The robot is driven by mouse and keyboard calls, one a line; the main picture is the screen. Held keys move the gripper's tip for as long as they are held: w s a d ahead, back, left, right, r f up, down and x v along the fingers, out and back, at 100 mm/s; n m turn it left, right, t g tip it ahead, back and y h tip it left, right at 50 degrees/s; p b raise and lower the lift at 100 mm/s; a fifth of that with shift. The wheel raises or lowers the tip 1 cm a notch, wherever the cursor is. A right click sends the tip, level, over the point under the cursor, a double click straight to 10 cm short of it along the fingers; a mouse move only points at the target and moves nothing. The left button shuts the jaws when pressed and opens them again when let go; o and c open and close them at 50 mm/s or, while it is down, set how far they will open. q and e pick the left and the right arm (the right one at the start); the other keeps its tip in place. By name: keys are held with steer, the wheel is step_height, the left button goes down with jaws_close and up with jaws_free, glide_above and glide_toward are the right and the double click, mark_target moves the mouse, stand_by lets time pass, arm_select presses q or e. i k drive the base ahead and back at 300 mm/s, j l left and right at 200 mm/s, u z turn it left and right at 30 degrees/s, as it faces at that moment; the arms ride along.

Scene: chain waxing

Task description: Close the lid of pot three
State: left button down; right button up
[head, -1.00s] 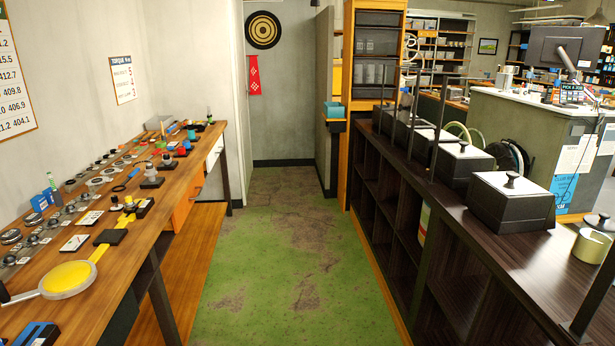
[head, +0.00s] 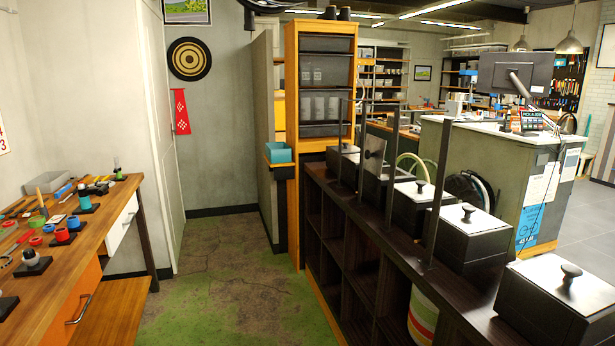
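A row of dark box-shaped pots with pale lids and black knobs stands on the dark counter at the right of the head view. The nearest pot (head: 545,305), the one behind it (head: 465,245) and the middle pot (head: 408,212) have their lids lying flat. Farther back, a grey lid (head: 375,153) with a knob stands upright over another pot (head: 374,190). The farthest pot (head: 345,163) is partly hidden by posts. I can read no pot numbers, so I cannot tell which is pot three. Neither of my grippers is in view.
The dark shelf counter (head: 345,245) runs along the right, with thin upright posts on it. A wooden workbench (head: 70,265) with small tools stands at the left. The green floor (head: 215,290) between them is clear. A tall orange-framed shelf (head: 292,110) stands ahead.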

mark_target(375, 147)
steer(key=i+z, duration=0.3)
steer(key=i+j+z, duration=0.3)
steer(key=i, duration=0.15)
steer(key=i+j+z, duration=0.25)
steer(key=z, duration=0.25)
steer(key=i+j+z, duration=0.25)
steer(key=z, duration=0.2)
steer(key=j, duration=0.05)
